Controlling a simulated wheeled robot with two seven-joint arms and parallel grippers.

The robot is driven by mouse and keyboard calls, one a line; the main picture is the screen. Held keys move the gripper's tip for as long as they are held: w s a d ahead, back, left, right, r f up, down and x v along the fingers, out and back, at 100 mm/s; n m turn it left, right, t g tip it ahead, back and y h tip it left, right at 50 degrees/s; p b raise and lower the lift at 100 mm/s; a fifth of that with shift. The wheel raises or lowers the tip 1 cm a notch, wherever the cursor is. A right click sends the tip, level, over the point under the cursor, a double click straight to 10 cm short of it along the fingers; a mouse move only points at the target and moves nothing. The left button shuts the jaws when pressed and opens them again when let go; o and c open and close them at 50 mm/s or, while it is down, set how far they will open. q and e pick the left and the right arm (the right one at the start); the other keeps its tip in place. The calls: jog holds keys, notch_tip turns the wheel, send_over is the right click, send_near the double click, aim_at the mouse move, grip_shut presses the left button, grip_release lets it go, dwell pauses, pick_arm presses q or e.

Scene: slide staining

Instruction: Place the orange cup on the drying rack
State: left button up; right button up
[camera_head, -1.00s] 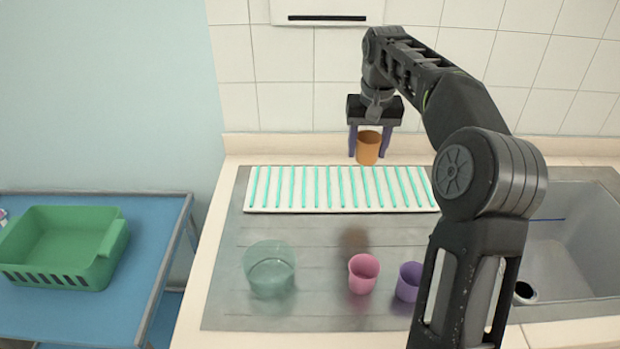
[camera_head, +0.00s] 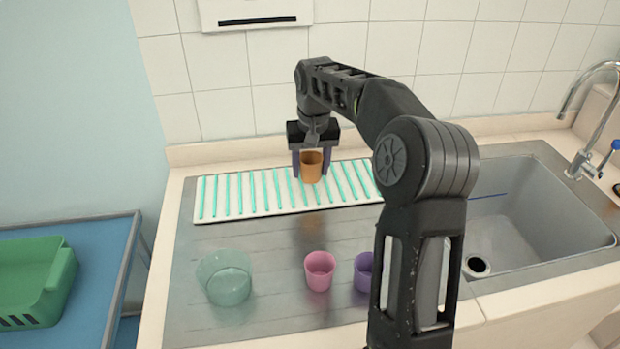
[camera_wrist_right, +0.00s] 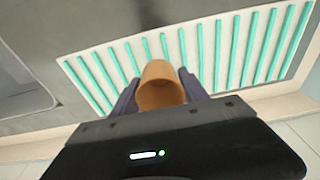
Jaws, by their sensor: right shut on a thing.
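The orange cup (camera_head: 311,168) is upright between the fingers of my right gripper (camera_head: 311,170), which is shut on it. In the head view it appears over the back part of the drying rack (camera_head: 232,208), a white board with several green bars. In the right wrist view the cup (camera_wrist_right: 160,86) sits between the two dark fingers, with the rack (camera_wrist_right: 62,56) behind it. I cannot tell whether the cup's base touches the rack. My left gripper is not in view.
A clear glass beaker (camera_head: 224,280), a pink cup (camera_head: 319,270) and a purple cup (camera_head: 364,271) stand on the steel drainboard (camera_head: 265,325) in front of the rack. The sink (camera_head: 540,215) is to the right. A green basket (camera_head: 30,285) is on a blue table at left.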

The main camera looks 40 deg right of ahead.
aim_at(310, 179)
jog(key=shift+f, duration=1.9)
jog(key=shift+f, duration=0.2)
jog(key=o, duration=1.3)
jog(key=shift+r, duration=0.1)
notch_tip(310, 179, up, 12)
jog(key=s, duration=0.1)
jog(key=shift+s+a, duration=0.35)
jog(key=shift+a, duration=0.05)
